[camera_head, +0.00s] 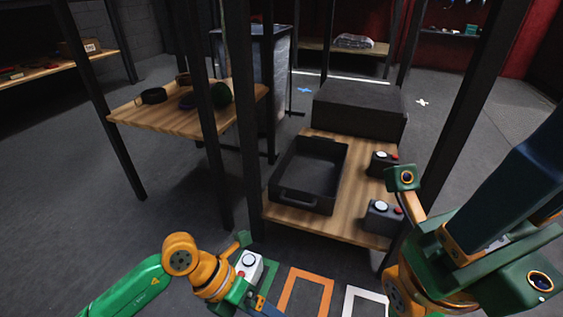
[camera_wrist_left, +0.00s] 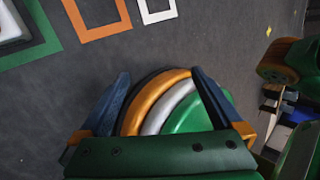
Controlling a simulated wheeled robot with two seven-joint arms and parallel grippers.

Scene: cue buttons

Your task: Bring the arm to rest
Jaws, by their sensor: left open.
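My left arm reaches in low from the left in the head view, and its gripper (camera_head: 256,299) is near the bottom edge, close to the floor markings. In the left wrist view the two blue fingers of the left gripper (camera_wrist_left: 163,103) stand wide apart with nothing between them. Beyond them is a round orange, white and green shape that looks like my own base. My right arm fills the right side of the head view; I see no right fingertips there.
A white button box (camera_head: 249,265) sits in a green floor frame (camera_head: 270,272), beside an orange frame (camera_head: 306,270) and a white frame (camera_head: 366,290). A wooden shelf (camera_head: 350,215) holds a black tray (camera_head: 306,207) and two button boxes (camera_head: 382,216). Dark posts stand close by.

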